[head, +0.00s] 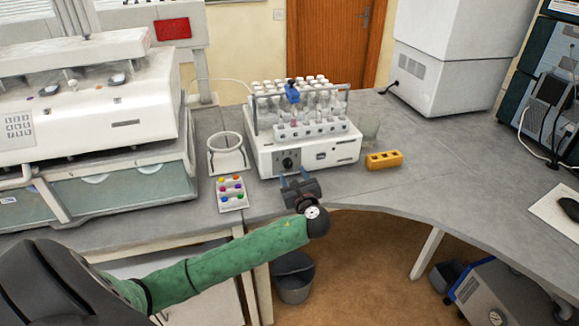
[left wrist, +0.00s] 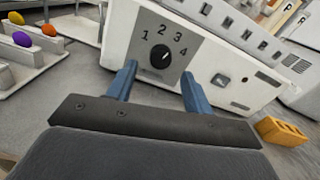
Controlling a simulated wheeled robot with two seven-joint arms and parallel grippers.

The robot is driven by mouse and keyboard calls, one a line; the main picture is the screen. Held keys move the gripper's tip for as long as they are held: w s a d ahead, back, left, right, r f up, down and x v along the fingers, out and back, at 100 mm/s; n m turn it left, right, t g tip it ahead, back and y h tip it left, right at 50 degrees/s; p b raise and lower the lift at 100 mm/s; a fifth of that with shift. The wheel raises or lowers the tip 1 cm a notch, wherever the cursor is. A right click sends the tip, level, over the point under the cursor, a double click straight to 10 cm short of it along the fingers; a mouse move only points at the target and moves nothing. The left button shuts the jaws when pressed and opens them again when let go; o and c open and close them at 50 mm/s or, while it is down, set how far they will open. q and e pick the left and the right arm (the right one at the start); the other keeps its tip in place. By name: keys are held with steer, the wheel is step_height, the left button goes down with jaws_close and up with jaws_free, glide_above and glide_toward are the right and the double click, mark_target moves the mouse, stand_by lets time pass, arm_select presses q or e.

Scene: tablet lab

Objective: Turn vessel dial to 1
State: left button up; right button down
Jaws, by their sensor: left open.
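The vessel machine (head: 310,155) is a white box on the bench with a rack of glass tubes on top. Its black round dial (head: 287,162) sits on a grey front panel. In the left wrist view the dial (left wrist: 161,57) has the numbers 1, 2, 3 and 4 around it. A small white mark on it points up and right, seemingly near 3. My left gripper (head: 294,177) is open and empty in front of the panel. In the left wrist view its blue fingers (left wrist: 158,73) stand on either side below the dial, apart from it. My right gripper is out of view.
A tray with coloured caps (head: 231,203) lies left of my gripper, near a white ring stand (head: 227,166). A yellow block (head: 384,160) lies right of the machine. A large white device (head: 95,105) fills the left. The bench at right is mostly clear.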

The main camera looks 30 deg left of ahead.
mark_target(289, 166)
arm_select(q)
steer(key=shift+p+x, duration=0.45)
steer(key=shift+x, duration=1.5)
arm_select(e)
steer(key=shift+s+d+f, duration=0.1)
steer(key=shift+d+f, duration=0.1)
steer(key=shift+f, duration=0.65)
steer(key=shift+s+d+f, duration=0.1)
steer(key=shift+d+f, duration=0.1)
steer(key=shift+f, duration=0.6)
arm_select(q)
steer(key=c, duration=1)
